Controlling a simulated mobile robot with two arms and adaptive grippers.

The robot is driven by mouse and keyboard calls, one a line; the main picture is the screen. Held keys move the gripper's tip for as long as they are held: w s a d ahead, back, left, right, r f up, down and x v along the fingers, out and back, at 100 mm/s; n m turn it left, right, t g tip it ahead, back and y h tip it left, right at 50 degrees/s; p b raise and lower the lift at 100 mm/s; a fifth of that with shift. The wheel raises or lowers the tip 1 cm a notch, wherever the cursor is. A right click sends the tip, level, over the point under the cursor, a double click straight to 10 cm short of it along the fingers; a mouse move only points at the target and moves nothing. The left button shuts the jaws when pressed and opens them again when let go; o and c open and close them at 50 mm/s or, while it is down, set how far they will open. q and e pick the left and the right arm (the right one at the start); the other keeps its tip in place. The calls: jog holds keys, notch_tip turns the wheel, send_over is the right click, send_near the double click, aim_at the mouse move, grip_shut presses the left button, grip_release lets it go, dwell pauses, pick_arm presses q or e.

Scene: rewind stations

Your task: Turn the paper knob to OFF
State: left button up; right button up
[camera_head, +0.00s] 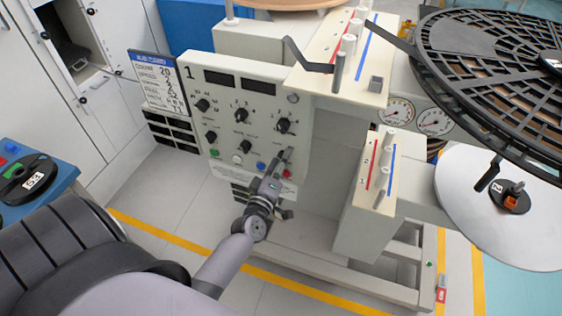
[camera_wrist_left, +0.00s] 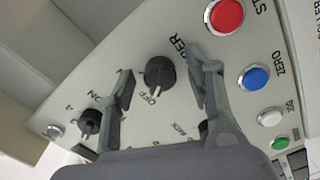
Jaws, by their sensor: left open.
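The paper knob (camera_wrist_left: 159,73) is black and round in the left wrist view, on the pale control panel (camera_wrist_left: 130,60). A white mark on its lower edge faces the word OFF. Its label is partly hidden by a finger. My left gripper (camera_wrist_left: 162,88) is open, with one finger on each side of the knob; I cannot tell whether they touch it. In the head view my left gripper (camera_head: 284,158) is at the lower right of the panel (camera_head: 225,90) and covers the knob there.
Close by are a red button (camera_wrist_left: 226,15), a blue button (camera_wrist_left: 254,77) and a white button (camera_wrist_left: 271,117). Another black knob (camera_wrist_left: 90,122) is beyond the left finger. A cream post (camera_head: 365,200) and a large black reel (camera_head: 500,75) stand to the right.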

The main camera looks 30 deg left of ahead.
pick_arm(q)
jog(key=shift+s, duration=0.1)
jog(key=v, duration=1.2)
